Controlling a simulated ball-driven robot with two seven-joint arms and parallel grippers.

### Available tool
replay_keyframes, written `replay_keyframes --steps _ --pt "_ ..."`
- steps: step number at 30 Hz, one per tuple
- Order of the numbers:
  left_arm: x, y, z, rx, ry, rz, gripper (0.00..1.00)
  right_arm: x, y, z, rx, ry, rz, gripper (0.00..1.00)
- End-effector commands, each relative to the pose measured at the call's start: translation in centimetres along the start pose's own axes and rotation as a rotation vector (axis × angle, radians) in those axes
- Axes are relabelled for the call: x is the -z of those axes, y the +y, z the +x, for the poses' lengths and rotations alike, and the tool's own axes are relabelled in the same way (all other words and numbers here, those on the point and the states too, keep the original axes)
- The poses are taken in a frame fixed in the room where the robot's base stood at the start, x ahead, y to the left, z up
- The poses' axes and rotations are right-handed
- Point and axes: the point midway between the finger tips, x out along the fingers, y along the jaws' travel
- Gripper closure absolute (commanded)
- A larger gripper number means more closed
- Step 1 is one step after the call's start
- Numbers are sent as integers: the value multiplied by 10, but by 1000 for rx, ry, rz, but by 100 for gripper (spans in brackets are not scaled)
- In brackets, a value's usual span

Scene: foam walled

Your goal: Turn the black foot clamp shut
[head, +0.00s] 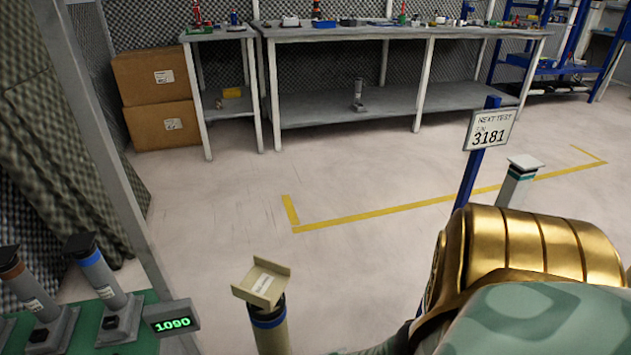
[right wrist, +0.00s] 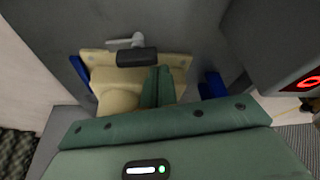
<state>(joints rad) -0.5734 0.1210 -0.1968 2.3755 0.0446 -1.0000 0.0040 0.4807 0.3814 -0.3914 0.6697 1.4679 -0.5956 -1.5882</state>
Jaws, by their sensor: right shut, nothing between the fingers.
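A black block (right wrist: 137,57) sits at the upper edge of a cream plate (right wrist: 178,64) in the right wrist view, with a light grey lever (right wrist: 122,43) just above it. It looks like the black foot clamp; I cannot tell how far it is turned. My right gripper (right wrist: 158,72) is shut and empty. Its green fingers lie over the cream plate, just below and right of the black block; I cannot tell whether they touch it. I do not make out the clamp in the head view, where my right arm covers the lower right. My left gripper is out of view.
Blue pieces (right wrist: 212,85) flank the cream plate. In the head view, stands (head: 98,270) lean by a display reading 1090 (head: 171,316). A cream-topped post (head: 262,283) and a sign reading 3181 (head: 490,130) stand nearer me. Open floor with yellow tape (head: 375,213) lies before the benches.

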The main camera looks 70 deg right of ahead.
Motion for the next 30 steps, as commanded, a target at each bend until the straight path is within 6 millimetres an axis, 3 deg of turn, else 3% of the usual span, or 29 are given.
replay_keyframes --steps 30 --pt "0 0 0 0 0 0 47 -8 -4 -3 129 0 -369 100"
